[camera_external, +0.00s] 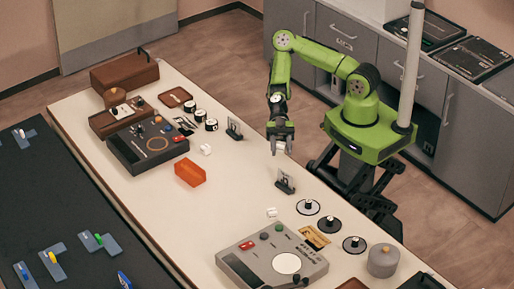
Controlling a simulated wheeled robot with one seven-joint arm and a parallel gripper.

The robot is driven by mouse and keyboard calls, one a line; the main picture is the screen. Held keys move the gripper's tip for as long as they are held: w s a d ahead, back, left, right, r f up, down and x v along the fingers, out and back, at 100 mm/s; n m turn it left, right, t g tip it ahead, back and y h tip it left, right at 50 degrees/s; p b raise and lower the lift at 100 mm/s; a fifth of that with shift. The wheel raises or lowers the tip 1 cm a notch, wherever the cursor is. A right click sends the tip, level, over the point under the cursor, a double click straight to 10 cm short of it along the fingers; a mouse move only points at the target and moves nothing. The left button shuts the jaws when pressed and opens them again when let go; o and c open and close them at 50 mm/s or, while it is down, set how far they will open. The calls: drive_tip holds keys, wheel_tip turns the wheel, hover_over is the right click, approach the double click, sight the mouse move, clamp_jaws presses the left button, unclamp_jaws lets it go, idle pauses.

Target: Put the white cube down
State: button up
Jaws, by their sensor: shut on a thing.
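My gripper (281,148) points down over the right part of the long pale table (235,172), near its edge. It is shut on a small whitish thing, the white cube (281,147), mostly hidden between the fingers. The cube seems to be close above the table top, but I cannot tell whether it touches it. Two other small white pieces lie on the table: one (206,149) left of my gripper, one (271,212) nearer the camera.
An orange box (190,172) and a dark device (146,142) stand to the left. A small dark stand (285,183) is just in front of my gripper, another (234,130) behind left. A grey device (272,258) is nearer the camera. The table between is clear.

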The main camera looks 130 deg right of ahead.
sight(269, 169)
drive_tip(key=s+d+f+m+t+h, duration=0.1)
drive_tip(key=s+d+f, duration=0.1)
drive_tip(key=s+d+f+m+t+h+b, duration=0.1)
drive_tip(key=s+d, duration=0.2)
drive_tip(key=s+d+f+m+t+h, duration=0.1)
drive_tip(key=s+d+f, duration=0.1)
drive_tip(key=d, duration=0.1)
drive_tip(key=shift+s+d+f, duration=0.15)
drive_tip(key=shift+d+f, duration=0.1)
drive_tip(key=shift+f, duration=0.05)
drive_tip(key=s+d+m+h, duration=0.1)
drive_tip(key=s, duration=0.1)
drive_tip(key=s+f+m+t+h+b, duration=0.1)
drive_tip(key=s, duration=0.2)
drive_tip(key=s+d+f+m+t+h, duration=0.1)
drive_tip(key=s+h, duration=0.1)
drive_tip(key=shift+s+d+f+b, duration=0.1)
drive_tip(key=shift+s+d+b, duration=0.2)
